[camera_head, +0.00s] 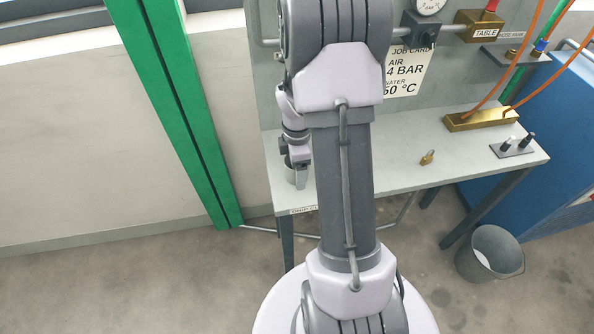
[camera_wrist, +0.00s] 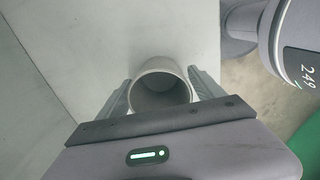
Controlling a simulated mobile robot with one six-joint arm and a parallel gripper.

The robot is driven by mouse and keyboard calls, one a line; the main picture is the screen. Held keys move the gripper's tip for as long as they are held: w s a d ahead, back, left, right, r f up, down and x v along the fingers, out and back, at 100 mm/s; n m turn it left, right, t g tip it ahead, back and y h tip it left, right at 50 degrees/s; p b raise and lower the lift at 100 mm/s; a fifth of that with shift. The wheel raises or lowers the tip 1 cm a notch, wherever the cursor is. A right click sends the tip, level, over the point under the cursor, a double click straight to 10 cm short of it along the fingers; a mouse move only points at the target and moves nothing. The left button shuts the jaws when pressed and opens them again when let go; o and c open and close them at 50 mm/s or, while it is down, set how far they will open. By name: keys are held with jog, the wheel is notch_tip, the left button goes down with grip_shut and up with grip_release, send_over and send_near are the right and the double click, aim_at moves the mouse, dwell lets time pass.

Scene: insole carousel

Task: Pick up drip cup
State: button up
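The drip cup (camera_wrist: 160,66) is a round, grey, hollow cup with its mouth towards the camera in the wrist view. In the head view the cup (camera_head: 289,174) shows at the left end of the grey table, partly hidden by my gripper. My gripper (camera_wrist: 160,84) has one finger on each side of the cup, close to its wall. I cannot tell whether the fingers touch it. In the head view my gripper (camera_head: 300,176) points down at the cup, which appears to stand on the table top.
The grey table (camera_head: 400,168) holds a small brass padlock (camera_head: 427,158), a brass block (camera_head: 480,120) with orange hoses, and a plate with dark pegs (camera_head: 512,148). A bucket (camera_head: 490,254) stands on the floor at right. A green post (camera_head: 178,110) rises left of the table.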

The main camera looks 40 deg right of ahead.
jog(key=c, duration=1.1)
jog(key=shift+o, duration=0.2)
jog(key=shift+r, duration=0.1)
